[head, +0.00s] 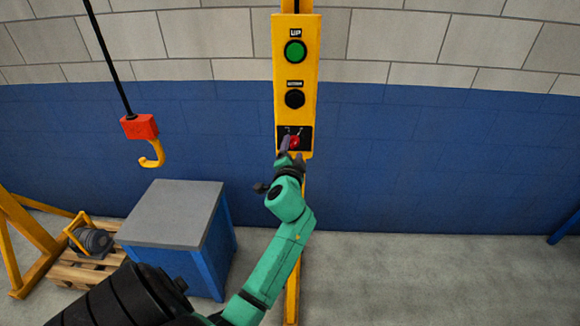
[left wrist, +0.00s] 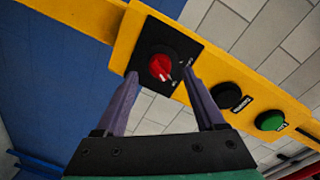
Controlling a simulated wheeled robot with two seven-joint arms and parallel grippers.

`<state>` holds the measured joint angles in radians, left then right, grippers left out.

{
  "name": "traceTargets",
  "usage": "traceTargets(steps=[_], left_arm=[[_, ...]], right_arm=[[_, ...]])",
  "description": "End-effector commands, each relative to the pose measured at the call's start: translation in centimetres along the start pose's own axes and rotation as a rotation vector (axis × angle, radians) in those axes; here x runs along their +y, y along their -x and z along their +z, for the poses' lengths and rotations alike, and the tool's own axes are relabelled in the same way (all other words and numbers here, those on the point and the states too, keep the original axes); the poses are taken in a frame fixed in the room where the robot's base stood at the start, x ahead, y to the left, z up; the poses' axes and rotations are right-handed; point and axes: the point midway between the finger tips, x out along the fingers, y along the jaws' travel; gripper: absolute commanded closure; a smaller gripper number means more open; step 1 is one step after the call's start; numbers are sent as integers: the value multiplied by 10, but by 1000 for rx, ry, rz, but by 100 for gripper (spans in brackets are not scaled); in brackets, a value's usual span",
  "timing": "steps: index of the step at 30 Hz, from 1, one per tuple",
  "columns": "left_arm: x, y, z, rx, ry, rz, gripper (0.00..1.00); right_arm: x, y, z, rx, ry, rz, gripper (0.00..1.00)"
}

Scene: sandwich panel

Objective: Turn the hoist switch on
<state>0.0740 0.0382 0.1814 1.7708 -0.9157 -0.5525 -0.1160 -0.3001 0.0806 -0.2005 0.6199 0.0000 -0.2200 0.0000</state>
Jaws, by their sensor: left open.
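The hoist switch is a red rotary knob (head: 294,142) on a black plate at the bottom of a yellow control panel (head: 312,70). It also shows in the left wrist view as a red knob (left wrist: 160,67) with a pale mark, on its black plate (left wrist: 151,38). My left gripper (head: 290,146) is right in front of the knob in the head view. In the left wrist view my left gripper (left wrist: 165,92) is open, with one finger on each side of the knob's lower part. I cannot tell whether the fingers touch it. My right gripper is not in view.
A green UP button (head: 294,52) and a black button (head: 294,99) sit above the switch. A red hoist block with a yellow hook (head: 142,135) hangs at left. A blue cabinet (head: 180,215) and a pallet with a motor (head: 92,240) stand below. Floor at right is clear.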

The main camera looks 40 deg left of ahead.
Motion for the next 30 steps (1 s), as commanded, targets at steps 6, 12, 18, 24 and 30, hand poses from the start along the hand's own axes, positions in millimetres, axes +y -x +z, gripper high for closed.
traceTargets(steps=[6, 12, 18, 24, 30], left_arm=[[6, 66, 4, -1, 2, 4, 29], [3, 104, 2, -1, -1, 3, 29], [0, 111, 1, -2, -2, 1, 29], [0, 110, 1, -1, -1, 1, 29], [1, 110, 1, -1, -1, 2, 29]], right_arm=[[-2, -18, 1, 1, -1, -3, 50], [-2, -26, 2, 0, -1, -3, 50], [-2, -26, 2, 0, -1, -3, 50], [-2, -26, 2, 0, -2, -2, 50], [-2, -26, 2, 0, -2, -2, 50]])
